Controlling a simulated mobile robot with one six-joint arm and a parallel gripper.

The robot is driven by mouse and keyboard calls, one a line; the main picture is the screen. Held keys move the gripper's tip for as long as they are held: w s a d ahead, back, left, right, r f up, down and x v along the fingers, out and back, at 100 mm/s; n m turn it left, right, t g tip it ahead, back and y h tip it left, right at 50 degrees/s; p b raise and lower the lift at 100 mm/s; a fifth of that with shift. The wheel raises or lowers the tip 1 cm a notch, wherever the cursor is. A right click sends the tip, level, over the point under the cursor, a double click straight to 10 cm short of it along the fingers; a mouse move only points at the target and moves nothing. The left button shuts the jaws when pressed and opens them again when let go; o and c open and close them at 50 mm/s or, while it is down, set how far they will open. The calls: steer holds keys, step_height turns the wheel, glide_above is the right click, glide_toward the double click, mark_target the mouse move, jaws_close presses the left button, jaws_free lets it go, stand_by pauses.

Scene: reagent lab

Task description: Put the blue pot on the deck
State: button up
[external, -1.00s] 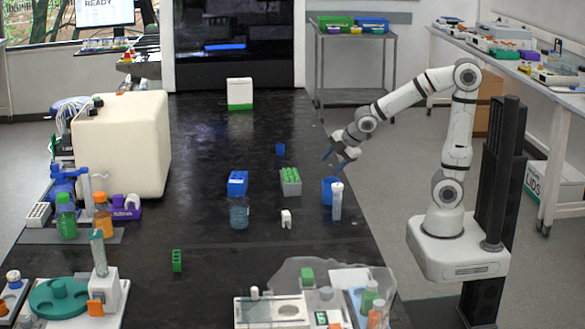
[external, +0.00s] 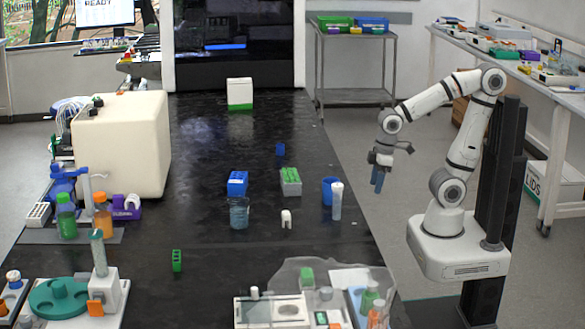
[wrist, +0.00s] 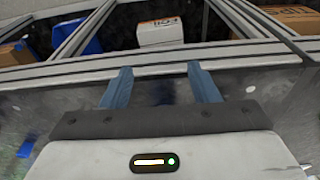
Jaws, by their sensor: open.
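A blue pot (external: 327,188) stands upright on the black bench near its right edge, partly behind a clear tube with a white cap (external: 337,205). My gripper (external: 378,180) hangs beyond the bench's right edge, to the right of the pot and apart from it, with its fingers pointing down. In the wrist view my gripper (wrist: 162,85) shows two blue fingers spread apart with nothing between them. The pot cannot be made out for sure in the wrist view. I cannot tell for sure which surface is the deck.
On the bench (external: 215,130) a green-topped rack (external: 290,182), a blue box (external: 237,183) and a glass beaker (external: 239,213) stand left of the pot. A small white item (external: 286,219) is in front. The bench's far middle is mostly clear. A white-green box (external: 240,94) stands there.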

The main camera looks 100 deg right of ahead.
steer(key=w+d+r+m+h+p, duration=0.1)
steer(key=w+d+r+m+p, duration=0.4)
steer(key=w+d, duration=0.6)
steer(key=m+h+p, duration=0.3)
steer(key=m+p, duration=0.3)
steer(key=p, duration=0.1)
glide_toward(281, 154)
steer(key=shift+t, duration=0.3)
steer(key=d+f, duration=0.1)
steer(key=f, duration=0.1)
steer(key=w+d+f+p, duration=0.1)
steer(key=d+f, duration=0.2)
steer(key=f, duration=0.1)
steer(key=shift+w+d, duration=0.3)
steer(key=shift+f, duration=0.25)
steer(key=shift+c, duration=0.2)
steer(key=c, duration=1.1)
